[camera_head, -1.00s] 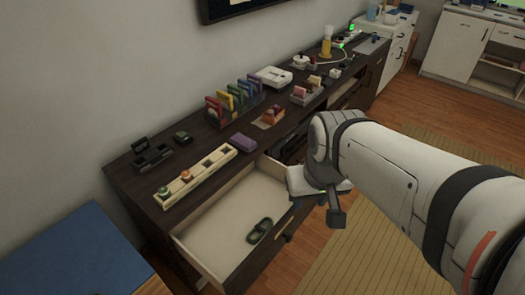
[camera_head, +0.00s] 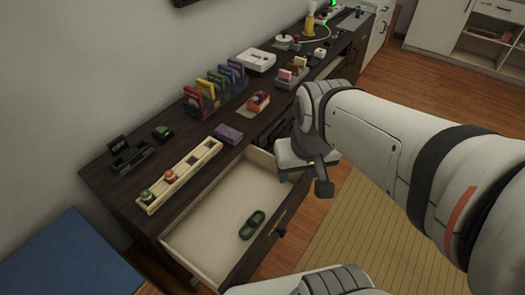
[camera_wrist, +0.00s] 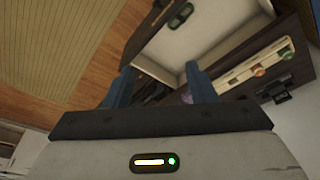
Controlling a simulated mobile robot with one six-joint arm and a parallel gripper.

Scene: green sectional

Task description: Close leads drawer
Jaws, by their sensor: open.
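The open drawer (camera_head: 209,224) in the dark wooden cabinet is pulled out, with a pale interior and a dark front. A green oval object (camera_head: 252,225) lies inside it near the front. A dark handle (camera_head: 281,231) shows on the drawer front. My gripper hangs at the drawer's right end in the head view, its fingertips hidden there. In the wrist view my gripper (camera_wrist: 158,78) is open and empty, its two blue fingers spread. The drawer (camera_wrist: 168,48) shows beyond them, upside down, with the green object (camera_wrist: 180,15). I cannot tell whether the gripper touches the drawer.
The cabinet top (camera_head: 185,135) holds a pale slotted tray (camera_head: 179,174), a purple block (camera_head: 228,134), a rack of coloured upright pieces (camera_head: 212,88) and other small items. A blue surface (camera_head: 68,260) is at the lower left. Wooden floor and a striped mat (camera_head: 350,235) lie right of the drawer.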

